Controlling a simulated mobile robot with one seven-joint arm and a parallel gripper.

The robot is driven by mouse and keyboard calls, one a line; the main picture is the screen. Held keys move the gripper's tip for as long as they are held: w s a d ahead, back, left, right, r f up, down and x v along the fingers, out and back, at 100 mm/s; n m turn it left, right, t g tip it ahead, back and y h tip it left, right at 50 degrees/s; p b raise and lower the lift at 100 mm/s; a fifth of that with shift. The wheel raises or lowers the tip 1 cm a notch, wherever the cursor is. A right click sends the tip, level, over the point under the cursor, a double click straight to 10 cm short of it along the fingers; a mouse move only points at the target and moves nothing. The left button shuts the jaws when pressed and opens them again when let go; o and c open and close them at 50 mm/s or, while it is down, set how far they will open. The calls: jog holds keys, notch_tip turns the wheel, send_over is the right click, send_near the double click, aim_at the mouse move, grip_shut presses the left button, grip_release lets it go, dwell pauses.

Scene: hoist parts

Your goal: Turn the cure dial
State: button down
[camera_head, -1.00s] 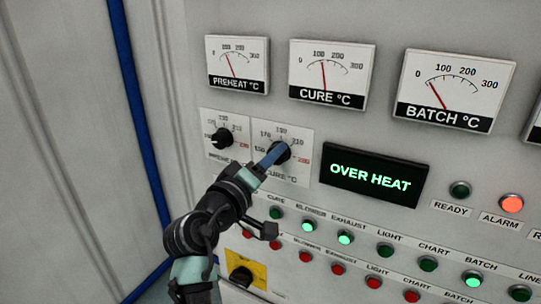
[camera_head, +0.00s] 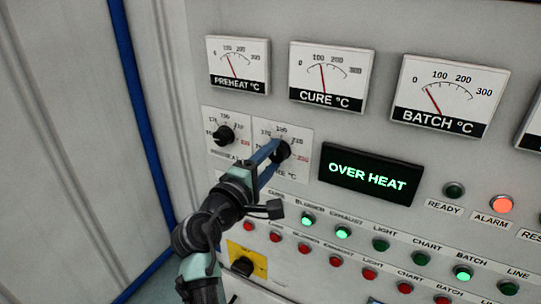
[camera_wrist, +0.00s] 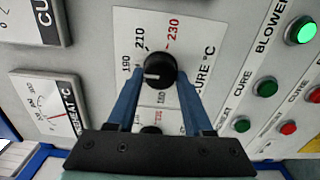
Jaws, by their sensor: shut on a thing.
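The cure dial (camera_head: 282,151) is a round black knob on a white scale plate, with a red 230 mark. In the wrist view the dial (camera_wrist: 160,68) sits between the two blue fingers of my gripper (camera_wrist: 160,84), which is shut on it. Its white pointer line is turned to the picture's left, close to the 190 mark. In the head view my gripper (camera_head: 272,152) reaches the dial from the lower left, and its fingers hide part of the scale. The cure gauge (camera_head: 331,72) above has its red needle near 100.
The preheat dial (camera_head: 223,135) is close on the left. A lit green OVER HEAT display (camera_head: 370,172) is on the right. Rows of green and red buttons run below, and the alarm lamp (camera_head: 501,204) glows red. A yellow-plated switch (camera_head: 243,265) is beneath my arm.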

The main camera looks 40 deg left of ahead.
dwell(0.4)
jog(key=shift+c, duration=1.5)
grip_release()
jog(key=shift+s, duration=0.1)
jog(key=b+v, duration=0.5)
jog(key=v, duration=0.7)
jog(key=shift+s, duration=0.4)
jog(key=shift+d+f, duration=0.1)
